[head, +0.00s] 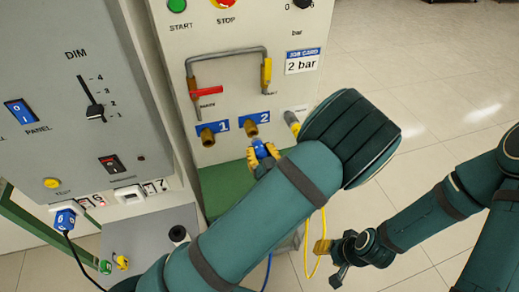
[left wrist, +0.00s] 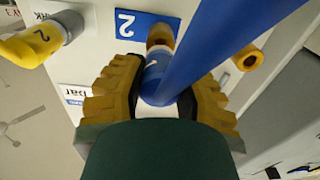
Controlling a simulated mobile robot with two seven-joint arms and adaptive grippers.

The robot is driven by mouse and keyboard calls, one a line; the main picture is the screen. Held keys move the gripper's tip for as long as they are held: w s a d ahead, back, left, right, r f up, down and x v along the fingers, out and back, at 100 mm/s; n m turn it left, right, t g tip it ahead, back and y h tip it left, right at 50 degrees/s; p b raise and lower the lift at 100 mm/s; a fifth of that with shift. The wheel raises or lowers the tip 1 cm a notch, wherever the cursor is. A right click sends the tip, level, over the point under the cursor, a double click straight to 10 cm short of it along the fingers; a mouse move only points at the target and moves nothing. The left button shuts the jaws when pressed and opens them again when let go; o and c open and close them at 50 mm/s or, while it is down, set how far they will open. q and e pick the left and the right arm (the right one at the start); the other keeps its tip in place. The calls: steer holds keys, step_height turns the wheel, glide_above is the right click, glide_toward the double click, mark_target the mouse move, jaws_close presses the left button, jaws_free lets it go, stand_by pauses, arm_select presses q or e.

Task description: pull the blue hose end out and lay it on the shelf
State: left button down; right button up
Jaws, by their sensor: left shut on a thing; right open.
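My left gripper (head: 262,152) is shut on the blue hose end (head: 260,149) in front of the port labelled 2. In the left wrist view the hose end (left wrist: 155,76) sits between the yellow finger pads, with the blue hose (left wrist: 215,45) running up and right. Its tip meets the brass port (left wrist: 160,37); I cannot tell how deep it sits. The port also shows in the head view (head: 250,129). A green shelf-like surface (head: 222,185) lies below the panel, partly hidden by my arm. My right gripper (head: 328,262) is open and empty, low over the floor.
An empty brass port labelled 1 (head: 207,137) is left of port 2. A yellow connector (head: 292,122) sits to the right; a yellow hose (head: 318,215) hangs below. A red-handled pipe (head: 208,91) is above. A grey cabinet (head: 75,100) stands left. Floor at right is open.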

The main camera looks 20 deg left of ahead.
arm_select(q)
steer(key=shift+v, duration=0.9)
arm_select(e)
steer(key=shift+f, duration=0.1)
arm_select(q)
steer(key=b+v, duration=0.1)
steer(key=v, duration=0.5)
arm_select(e)
steer(key=shift+f, duration=0.35)
stand_by(0.5)
arm_select(q)
steer(key=shift+f, duration=0.1)
